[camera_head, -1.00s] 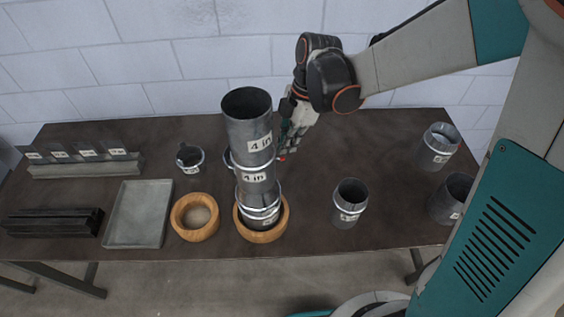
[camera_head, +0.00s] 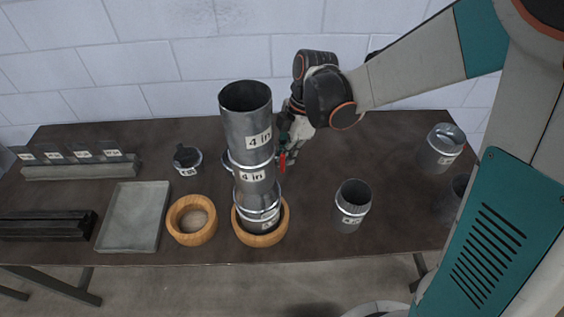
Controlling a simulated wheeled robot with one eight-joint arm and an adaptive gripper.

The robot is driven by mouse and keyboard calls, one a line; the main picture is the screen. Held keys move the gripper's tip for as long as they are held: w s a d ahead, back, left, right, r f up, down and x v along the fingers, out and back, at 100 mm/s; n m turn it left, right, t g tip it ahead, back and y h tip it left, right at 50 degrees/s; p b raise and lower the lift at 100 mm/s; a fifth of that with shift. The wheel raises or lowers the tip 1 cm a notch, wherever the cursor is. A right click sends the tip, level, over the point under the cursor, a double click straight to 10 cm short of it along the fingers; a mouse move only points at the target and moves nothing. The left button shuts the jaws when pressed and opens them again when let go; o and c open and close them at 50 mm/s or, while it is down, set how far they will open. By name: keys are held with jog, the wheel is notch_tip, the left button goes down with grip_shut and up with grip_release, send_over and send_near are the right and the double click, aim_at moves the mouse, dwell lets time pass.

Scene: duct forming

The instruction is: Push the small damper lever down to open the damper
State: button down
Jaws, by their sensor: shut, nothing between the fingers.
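A tall stack of grey metal duct pieces (camera_head: 250,130), labelled "4 in", stands upright in a wooden ring (camera_head: 262,238) at the middle of the table. A small red lever (camera_head: 282,160) shows at the right side of the stack, close to my fingers. My gripper (camera_head: 289,150) is shut and empty, just right of and partly behind the stack at the height of the red lever. I cannot tell whether the fingertips touch the lever.
The dark table (camera_head: 390,190) holds a second wooden ring (camera_head: 192,220), a grey tray (camera_head: 134,217) and a small collar (camera_head: 188,160) at left. Short duct pieces stand at right, one nearest the stack (camera_head: 352,205). A block wall (camera_head: 150,50) rises behind.

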jog(key=d, duration=0.1)
jog(key=w+d, duration=0.1)
jog(key=shift+d+r, duration=0.15)
jog(key=shift+d, duration=0.25)
jog(key=shift+r, duration=0.1)
jog(key=s+v, duration=0.1)
jog(key=v, duration=1)
jog(key=shift+w+r, duration=0.4)
jog(key=shift+d, duration=0.1)
jog(key=s+d+f+m+t+h+b, duration=0.1)
jog(key=s+d+f+m+t+b, duration=0.3)
jog(key=m, duration=0.7)
jog(key=s+d+f+m+t+h+b, duration=0.1)
jog(key=s+d+f+m+t+b, duration=0.3)
jog(key=s+f+m+b, duration=0.5)
jog(key=shift+s+d+f+m+h+b, duration=0.3)
jog(key=shift+s+d+m+b, duration=0.2)
jog(key=shift+s+m+b, duration=0.45)
